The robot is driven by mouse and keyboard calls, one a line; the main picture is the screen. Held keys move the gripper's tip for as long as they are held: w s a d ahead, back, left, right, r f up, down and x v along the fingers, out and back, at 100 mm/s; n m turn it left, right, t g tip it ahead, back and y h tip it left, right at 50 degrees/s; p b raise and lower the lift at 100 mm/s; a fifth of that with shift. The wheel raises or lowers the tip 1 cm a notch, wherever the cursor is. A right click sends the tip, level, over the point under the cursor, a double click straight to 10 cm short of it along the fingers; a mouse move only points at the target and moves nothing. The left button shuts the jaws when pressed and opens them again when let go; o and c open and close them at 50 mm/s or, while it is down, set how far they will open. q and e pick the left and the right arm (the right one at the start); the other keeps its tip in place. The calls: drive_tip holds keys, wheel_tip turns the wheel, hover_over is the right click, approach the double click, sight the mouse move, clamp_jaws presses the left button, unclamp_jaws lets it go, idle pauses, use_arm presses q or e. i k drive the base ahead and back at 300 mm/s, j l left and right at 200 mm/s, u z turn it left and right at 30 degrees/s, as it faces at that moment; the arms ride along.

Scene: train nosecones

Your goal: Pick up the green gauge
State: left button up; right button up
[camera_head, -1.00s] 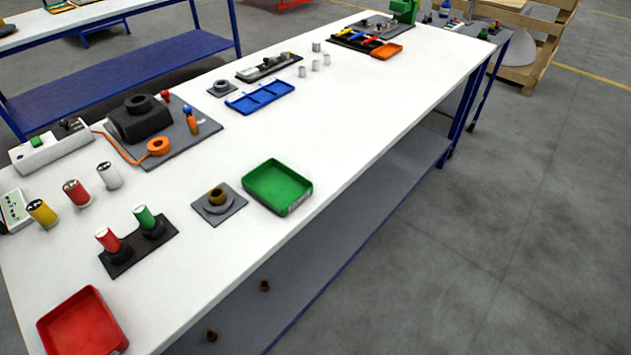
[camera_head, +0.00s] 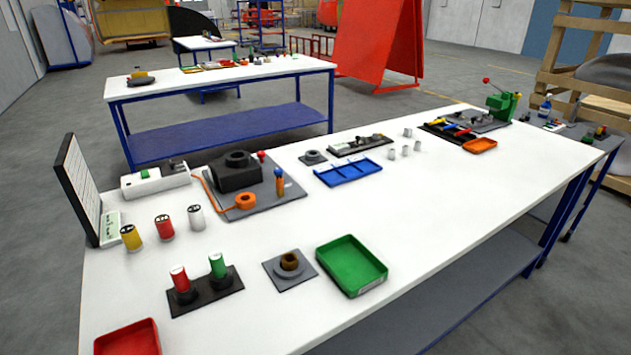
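The green gauge (camera_head: 218,266) is a green cylinder with a white top. It stands upright in the right seat of a black two-place holder (camera_head: 206,295) near the front left of the white table. A red gauge (camera_head: 181,280) with a white top stands beside it in the left seat. Neither of my grippers shows in the head view.
The green tray (camera_head: 351,265) and a grey plate with a brown ring (camera_head: 290,269) lie right of the holder. A red tray (camera_head: 128,339) is at the front edge. Yellow, red and white cylinders (camera_head: 164,228) stand behind. Bare white table (camera_head: 440,220) extends right.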

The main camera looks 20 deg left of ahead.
sight(216, 262)
drive_tip(key=u, duration=1.25)
